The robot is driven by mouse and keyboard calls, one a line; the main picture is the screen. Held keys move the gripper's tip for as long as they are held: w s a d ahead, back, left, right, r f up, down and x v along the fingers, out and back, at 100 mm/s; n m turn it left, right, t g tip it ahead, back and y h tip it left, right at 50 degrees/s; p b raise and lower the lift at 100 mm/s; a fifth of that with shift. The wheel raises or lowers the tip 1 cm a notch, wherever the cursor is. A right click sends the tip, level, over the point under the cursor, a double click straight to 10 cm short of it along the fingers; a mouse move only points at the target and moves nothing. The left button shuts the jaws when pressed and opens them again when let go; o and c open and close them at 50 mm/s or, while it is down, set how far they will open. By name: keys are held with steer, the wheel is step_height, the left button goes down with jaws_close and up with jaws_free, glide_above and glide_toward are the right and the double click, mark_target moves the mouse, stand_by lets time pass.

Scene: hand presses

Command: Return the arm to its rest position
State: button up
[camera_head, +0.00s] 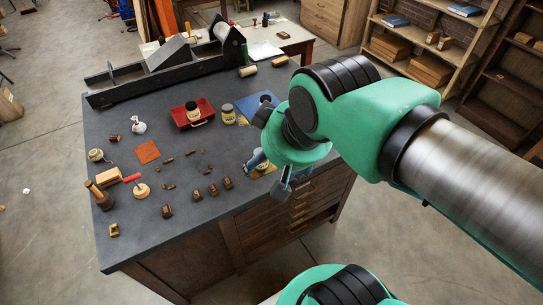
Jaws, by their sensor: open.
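My arm (350,115), green and black with a bare metal link, reaches in from the right, bent at the wrist over the right side of the bench. My gripper (270,176) is at its end, pointing down near the bench's front right edge. Its grey fingers show apart, partly hidden by the green wrist. I see nothing held between them. I cannot tell how high the fingertips are above the bench.
Shelves (425,50) stand at the back right.

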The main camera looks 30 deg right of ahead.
steer(key=shift+s, duration=0.1)
stand_by(0.3)
steer(key=shift+f+b, duration=0.85)
